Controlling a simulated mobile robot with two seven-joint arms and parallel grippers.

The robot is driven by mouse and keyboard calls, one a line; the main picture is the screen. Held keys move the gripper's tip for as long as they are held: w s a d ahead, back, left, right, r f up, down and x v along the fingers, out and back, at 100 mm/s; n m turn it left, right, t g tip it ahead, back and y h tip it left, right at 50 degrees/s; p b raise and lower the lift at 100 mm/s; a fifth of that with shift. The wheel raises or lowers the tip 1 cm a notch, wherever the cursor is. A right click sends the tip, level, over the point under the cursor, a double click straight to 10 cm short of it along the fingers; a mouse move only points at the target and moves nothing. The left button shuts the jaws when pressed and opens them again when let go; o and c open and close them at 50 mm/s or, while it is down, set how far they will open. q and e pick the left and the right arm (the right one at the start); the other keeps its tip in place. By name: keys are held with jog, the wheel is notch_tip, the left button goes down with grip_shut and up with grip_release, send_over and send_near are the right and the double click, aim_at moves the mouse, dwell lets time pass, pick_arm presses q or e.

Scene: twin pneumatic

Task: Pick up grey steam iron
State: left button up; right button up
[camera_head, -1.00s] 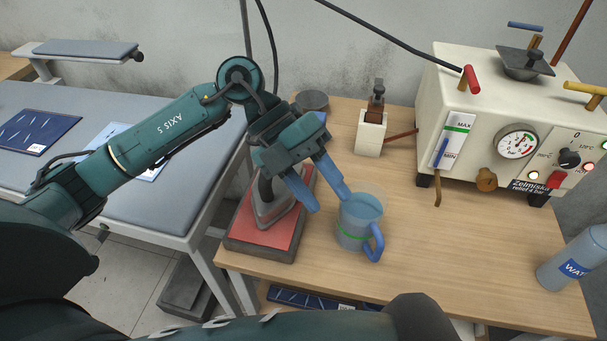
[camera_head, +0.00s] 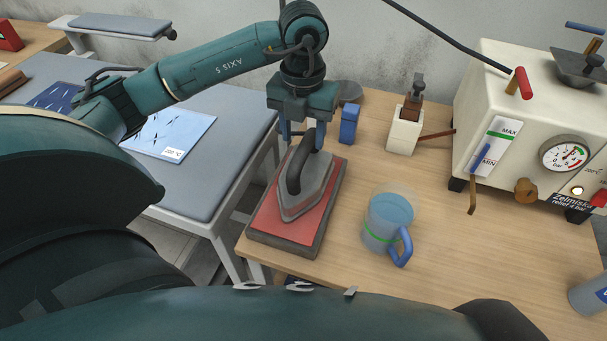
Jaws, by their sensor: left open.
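The grey steam iron (camera_head: 312,187) stands on a red pad with a dark rim (camera_head: 287,222) on the wooden table, its black handle uppermost. My left gripper (camera_head: 302,138) is open, with its blue fingers pointing down at the far end of the iron's handle. The fingertips are partly hidden behind the handle, so I cannot tell whether they touch it. My right gripper is not in view.
A measuring jug of water (camera_head: 387,222) stands right of the pad. A small blue block (camera_head: 349,123) and a cream holder (camera_head: 404,134) are behind. The white boiler (camera_head: 500,90) fills the right back. The ironing board (camera_head: 200,185) is on the left.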

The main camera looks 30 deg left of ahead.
aim_at(304, 146)
pick_arm(q)
jog(key=shift+f+p, duration=0.55)
jog(key=shift+f, duration=2.25)
jog(key=shift+c, duration=0.3)
grip_shut()
jog(key=shift+w+r, duration=0.2)
